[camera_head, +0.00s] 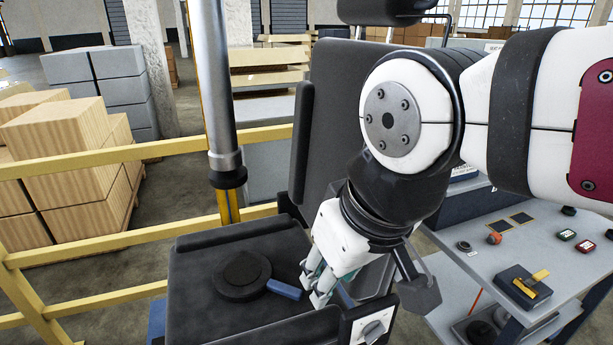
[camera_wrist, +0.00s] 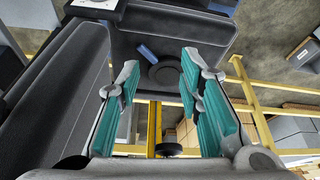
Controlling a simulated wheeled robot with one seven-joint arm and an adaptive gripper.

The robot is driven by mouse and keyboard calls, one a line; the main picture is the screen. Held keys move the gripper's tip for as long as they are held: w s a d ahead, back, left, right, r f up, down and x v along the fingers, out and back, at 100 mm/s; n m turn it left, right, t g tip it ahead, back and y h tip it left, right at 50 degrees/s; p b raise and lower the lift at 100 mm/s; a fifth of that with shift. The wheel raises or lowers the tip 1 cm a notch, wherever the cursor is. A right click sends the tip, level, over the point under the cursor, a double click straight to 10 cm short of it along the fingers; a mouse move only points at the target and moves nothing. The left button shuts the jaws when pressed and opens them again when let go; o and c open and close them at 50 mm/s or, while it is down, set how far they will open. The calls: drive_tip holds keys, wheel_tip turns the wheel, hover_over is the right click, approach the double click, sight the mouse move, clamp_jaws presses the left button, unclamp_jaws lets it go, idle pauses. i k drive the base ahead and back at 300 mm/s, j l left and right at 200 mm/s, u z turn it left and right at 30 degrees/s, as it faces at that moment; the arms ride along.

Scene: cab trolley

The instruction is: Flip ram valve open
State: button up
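No label in view names the ram valve. A black box with a yellow lever (camera_head: 538,277) on the grey tabletop at the right looks most like it; the lever lies tilted across the box. A pale panel with a rotary knob (camera_head: 373,329) is at the front of the seat. My gripper (camera_head: 315,290) is low over the black seat, left of the box and well apart from it. In the wrist view, the teal-padded fingers of my gripper (camera_wrist: 160,72) are spread with nothing between them. The yellow lever is not visible in the wrist view.
Yellow rails (camera_head: 90,243) and a grey post (camera_head: 213,90) stand at the left. Several small items lie on the grey table (camera_head: 480,240).

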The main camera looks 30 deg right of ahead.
sight(539, 275)
drive_tip(key=z, duration=1.35)
drive_tip(key=k+z, duration=0.1)
drive_tip(key=z, duration=0.15)
drive_tip(key=k+l+z, duration=0.1)
drive_tip(key=z, duration=0.15)
drive_tip(key=i+l+u, duration=0.35)
drive_tip(key=l, duration=0.25)
drive_tip(key=i+l+u, duration=0.2)
drive_tip(key=l, duration=0.15)
drive_tip(key=k+j+z, duration=0.25)
drive_tip(key=k, duration=0.5)
drive_tip(key=l, duration=0.1)
